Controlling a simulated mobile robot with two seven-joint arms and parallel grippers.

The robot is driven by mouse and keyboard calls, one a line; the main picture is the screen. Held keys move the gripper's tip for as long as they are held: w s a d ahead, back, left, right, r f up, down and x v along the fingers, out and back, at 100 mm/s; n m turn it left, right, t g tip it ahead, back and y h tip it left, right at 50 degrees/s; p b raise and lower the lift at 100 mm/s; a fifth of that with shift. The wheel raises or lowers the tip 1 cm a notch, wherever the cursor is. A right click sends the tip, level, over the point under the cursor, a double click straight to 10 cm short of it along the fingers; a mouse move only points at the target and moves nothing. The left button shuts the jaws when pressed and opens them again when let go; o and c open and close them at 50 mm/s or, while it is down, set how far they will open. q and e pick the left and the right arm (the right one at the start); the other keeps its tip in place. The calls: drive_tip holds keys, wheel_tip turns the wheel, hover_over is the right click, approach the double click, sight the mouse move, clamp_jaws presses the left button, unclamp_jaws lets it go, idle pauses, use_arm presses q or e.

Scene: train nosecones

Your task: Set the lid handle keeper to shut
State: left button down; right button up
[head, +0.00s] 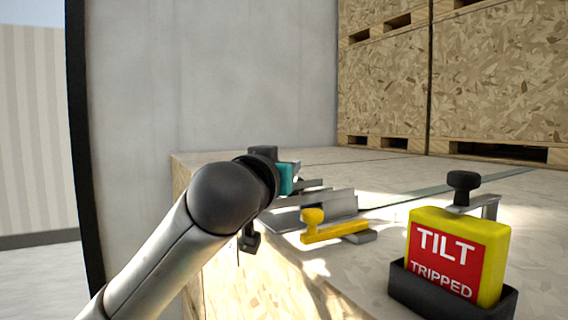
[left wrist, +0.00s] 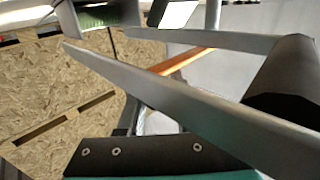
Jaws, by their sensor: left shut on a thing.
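My left gripper (head: 328,188) reaches in from the left, low over the crate top, behind an angled grey metal plate (head: 318,212). In the left wrist view its two long grey fingers (left wrist: 95,38) stand apart. A yellow bar with a round yellow knob (head: 330,231) lies in front of the plate, apart from the fingers. My right gripper is not in view.
A yellow box labelled TILT TRIPPED (head: 458,255) sits in a black holder (head: 435,291) at front right. A black knob (head: 464,182) on a metal bracket stands behind it. A dark fitting (head: 249,240) is at the crate's front edge. Wooden crates (head: 500,75) stand behind.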

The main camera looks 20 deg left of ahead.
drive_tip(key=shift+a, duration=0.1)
use_arm(q)
drive_tip(key=c, duration=0.6)
unclamp_jaws()
drive_tip(key=shift+w, duration=0.15)
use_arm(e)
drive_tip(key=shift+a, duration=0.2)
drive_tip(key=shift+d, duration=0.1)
